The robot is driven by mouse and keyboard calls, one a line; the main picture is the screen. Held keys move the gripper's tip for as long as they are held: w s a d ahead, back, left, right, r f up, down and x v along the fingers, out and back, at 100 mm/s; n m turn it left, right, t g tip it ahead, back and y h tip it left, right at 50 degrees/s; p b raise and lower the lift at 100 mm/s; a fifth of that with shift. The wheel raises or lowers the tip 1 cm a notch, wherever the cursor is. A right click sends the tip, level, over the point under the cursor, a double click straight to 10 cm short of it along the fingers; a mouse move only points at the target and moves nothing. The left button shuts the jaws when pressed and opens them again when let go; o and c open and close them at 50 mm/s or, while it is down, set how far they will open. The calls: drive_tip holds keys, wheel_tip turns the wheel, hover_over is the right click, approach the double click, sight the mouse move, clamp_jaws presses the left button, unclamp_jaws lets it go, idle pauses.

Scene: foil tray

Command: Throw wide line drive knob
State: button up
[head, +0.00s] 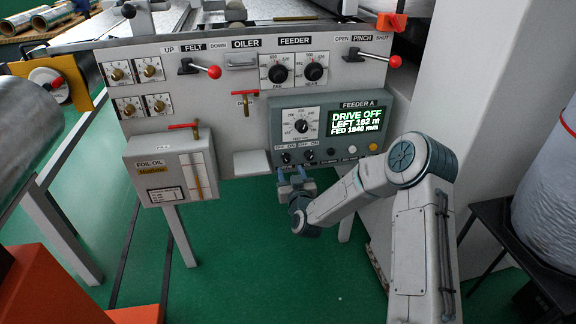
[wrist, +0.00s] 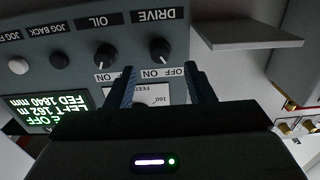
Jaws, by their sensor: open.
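The drive knob (wrist: 160,50) is a round black knob with a white pointer mark, under the upside-down word DRIVE in the wrist view. Its pointer leans toward the OFF mark. In the head view the knob (head: 286,157) sits at the lower left of the grey Feeder A box (head: 349,101). The display (head: 356,121) reads DRIVE OFF, LEFT 162 m, FED 1840 mm. My gripper (head: 292,173) is open and empty just below the knob in the head view. In the wrist view the open fingers (wrist: 159,72) point toward the panel, with the drive knob lined up between their tips; contact is not visible.
A similar black oil knob (wrist: 105,56) stands close beside the drive knob. A pale shelf (head: 252,163) juts out left of it. The jog buttons (head: 352,150) lie to the right. The foil oil box (head: 171,168) hangs at left. Green floor is open below.

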sight(287, 161)
drive_tip(key=shift+x, duration=2.55)
drive_tip(key=c, duration=1)
